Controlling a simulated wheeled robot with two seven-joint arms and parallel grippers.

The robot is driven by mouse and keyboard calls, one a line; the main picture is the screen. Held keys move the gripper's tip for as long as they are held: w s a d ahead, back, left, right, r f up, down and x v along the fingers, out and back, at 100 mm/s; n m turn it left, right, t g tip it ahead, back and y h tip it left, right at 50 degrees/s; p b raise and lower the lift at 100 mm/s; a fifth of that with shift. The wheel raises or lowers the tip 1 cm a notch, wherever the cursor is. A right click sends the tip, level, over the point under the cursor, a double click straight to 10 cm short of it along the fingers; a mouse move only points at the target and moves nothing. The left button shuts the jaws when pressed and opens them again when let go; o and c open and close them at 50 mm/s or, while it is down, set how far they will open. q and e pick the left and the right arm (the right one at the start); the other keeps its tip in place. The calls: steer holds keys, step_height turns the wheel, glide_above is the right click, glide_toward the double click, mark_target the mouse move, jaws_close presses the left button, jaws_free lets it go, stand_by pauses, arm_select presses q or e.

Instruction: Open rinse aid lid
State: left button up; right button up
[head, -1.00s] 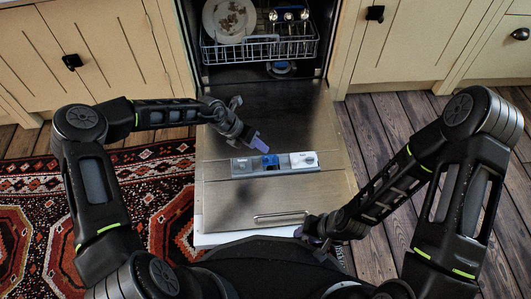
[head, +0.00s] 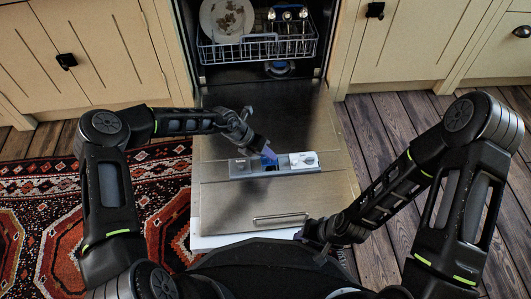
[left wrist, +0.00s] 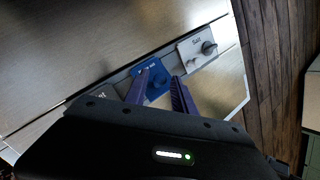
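The blue rinse aid lid (left wrist: 154,79) sits in the middle of the dispenser strip on the lowered dishwasher door. Its printed label is partly covered in the left wrist view. In the head view my left gripper (head: 264,155) is over the lid and hides most of it. In the left wrist view my left gripper (left wrist: 160,92) is open, with its purple fingers apart and the lid showing between and beyond them. Contact with the lid cannot be told. My right gripper (head: 316,247) is low beside the door's handle end; its finger gap is unclear.
A white salt lid (head: 303,160) with a dark knob is right of the blue lid, and a grey compartment (head: 240,166) is left. The door's metal handle (head: 280,218) is near my body. A dish rack (head: 258,50) with a plate stands behind. A patterned rug (head: 110,185) lies left.

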arm_select(q)
jaws_close()
stand_by(0.3)
